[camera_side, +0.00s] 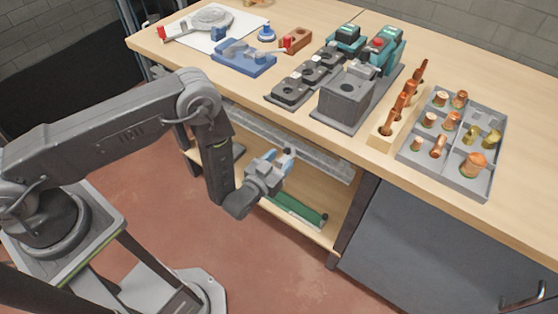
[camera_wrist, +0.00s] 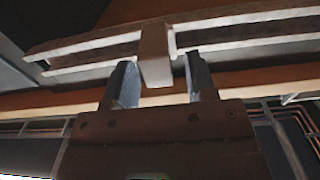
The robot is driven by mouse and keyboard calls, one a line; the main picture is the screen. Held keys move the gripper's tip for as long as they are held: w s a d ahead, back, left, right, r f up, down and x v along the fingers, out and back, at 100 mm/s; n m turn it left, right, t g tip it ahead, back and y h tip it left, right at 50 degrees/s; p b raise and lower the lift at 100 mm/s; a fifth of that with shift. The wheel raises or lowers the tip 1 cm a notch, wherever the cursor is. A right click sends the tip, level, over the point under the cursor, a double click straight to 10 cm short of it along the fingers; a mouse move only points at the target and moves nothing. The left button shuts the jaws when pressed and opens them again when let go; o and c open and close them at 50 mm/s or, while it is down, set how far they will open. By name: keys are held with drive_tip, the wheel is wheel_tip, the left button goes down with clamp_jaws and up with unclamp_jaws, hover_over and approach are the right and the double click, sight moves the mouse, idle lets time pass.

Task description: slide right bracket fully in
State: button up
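A pale block-like bracket (camera_wrist: 155,52) sits across a long rail (camera_wrist: 85,50) under the bench in the wrist view. The rail also shows below the tabletop in the side view (camera_side: 325,164). My gripper (camera_wrist: 162,80) is open, with one finger on each side of the bracket's lower end in the picture. A gap shows on the right; the left finger looks close to it. I cannot tell whether it touches or how deep the bracket lies between the fingers. In the side view my gripper (camera_side: 279,156) is in front of the rail and hides any bracket there.
The wooden tabletop (camera_side: 225,75) lies above my gripper. It holds grey and teal fixtures (camera_side: 347,92) and a tray (camera_side: 468,184) of copper fittings. Below is a shelf (camera_side: 322,236) with a green roll (camera_side: 298,210). A dark cabinet (camera_side: 440,245) stands to the right.

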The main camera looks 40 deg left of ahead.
clamp_jaws()
idle(0.3)
drive_tip(key=a, duration=0.8)
drive_tip(key=shift+a, duration=0.3)
drive_tip(key=shift+c, duration=1.3)
unclamp_jaws()
drive_tip(key=shift+a, duration=0.1)
drive_tip(key=shift+o, duration=1.4)
drive_tip(key=shift+s, duration=0.1)
drive_tip(key=s, duration=0.7)
drive_tip(key=shift+s, duration=0.25)
